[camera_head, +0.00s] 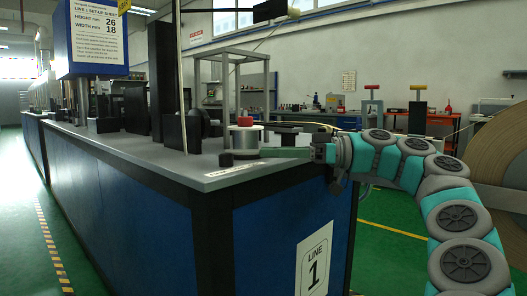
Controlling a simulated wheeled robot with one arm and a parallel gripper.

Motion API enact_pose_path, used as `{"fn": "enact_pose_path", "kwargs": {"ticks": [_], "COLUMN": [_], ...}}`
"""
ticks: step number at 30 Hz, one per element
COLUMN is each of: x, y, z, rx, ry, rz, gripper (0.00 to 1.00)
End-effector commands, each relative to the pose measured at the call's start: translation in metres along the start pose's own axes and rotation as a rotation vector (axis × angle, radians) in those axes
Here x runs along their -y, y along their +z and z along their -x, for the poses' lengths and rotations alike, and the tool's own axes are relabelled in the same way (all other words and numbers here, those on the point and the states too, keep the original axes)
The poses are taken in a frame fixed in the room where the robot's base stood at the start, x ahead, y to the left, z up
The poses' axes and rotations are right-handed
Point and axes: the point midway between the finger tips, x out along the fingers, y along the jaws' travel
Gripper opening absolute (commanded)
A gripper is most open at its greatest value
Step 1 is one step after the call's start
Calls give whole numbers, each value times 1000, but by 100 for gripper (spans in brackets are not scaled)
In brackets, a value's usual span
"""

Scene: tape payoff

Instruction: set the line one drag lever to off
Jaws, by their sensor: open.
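The line one bench (140,150) has a blue body, a grey top and a "LINE 1" sign (314,262) on its near end. On the top near the front corner stands a metal spool (245,138) with a red knob above it. My gripper (292,141) reaches in from the right, over the bench's right edge, open and right of the spool. Its fingertips are small and hard to make out.
A blue set-up sheet box (98,38) stands over the bench at left. Dark upright plates (163,80) and a grey frame (232,75) stand on the bench. A large brown roll (497,160) stands at far right. Green floor lies open at left.

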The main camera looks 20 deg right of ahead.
Motion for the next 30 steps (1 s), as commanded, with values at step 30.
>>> {"fn": "enact_pose_path", "kwargs": {"ticks": [30], "x": [0], "y": [0], "z": [52], "rx": [-1], "ry": [1], "rz": [0], "gripper": [56]}}
